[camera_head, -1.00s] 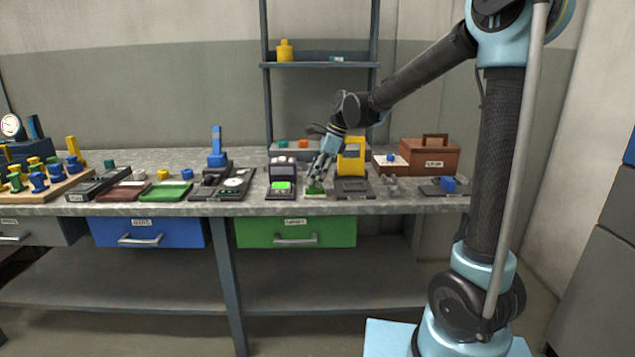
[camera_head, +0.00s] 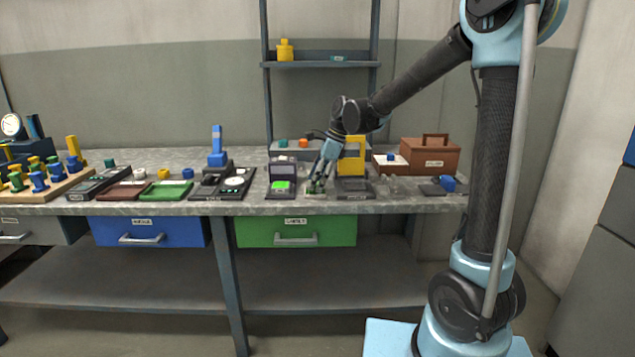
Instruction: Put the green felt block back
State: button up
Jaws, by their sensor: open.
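A small green block (camera_head: 312,190), which looks like the green felt block, sits on a small pale base on the workbench, left of the yellow device. My gripper (camera_head: 317,184) is open and low over the block, with its fingers around or just in front of it. The fingers hide most of the block. I cannot tell whether they touch it.
A dark device with a lit green panel (camera_head: 282,187) stands close on the left. A yellow device (camera_head: 352,160) on a dark base stands close on the right. A brown box (camera_head: 430,154) is farther right. A green tray (camera_head: 166,191) lies left. A green drawer (camera_head: 295,233) is below.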

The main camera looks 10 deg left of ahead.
jog(key=v, duration=1.2)
jog(key=shift+d, duration=0.15)
jog(key=s+d+f+n+t+h, duration=0.1)
jog(key=s+d+f+n, duration=0.2)
jog(key=d, duration=0.5)
jog(key=s+d+f+n+t, duration=0.1)
jog(key=s+d+f+n, duration=0.1)
jog(key=s+d, duration=0.4)
jog(key=s+d+f+n+h, duration=0.1)
jog(key=s+d+f+n, duration=0.15)
jog(key=d, duration=0.65)
jog(key=s+d+f+n+t+h, duration=0.1)
jog(key=s+d+f+n+h, duration=0.1)
jog(key=s+d+f+n, duration=0.6)
jog(key=s+d+f, duration=0.4)
jog(key=s+f, duration=0.1)
jog(key=shift+d, duration=0.2)
jog(key=shift+w+f, duration=0.15)
jog(key=shift+w, duration=0.25)
jog(key=shift+a, duration=0.1)
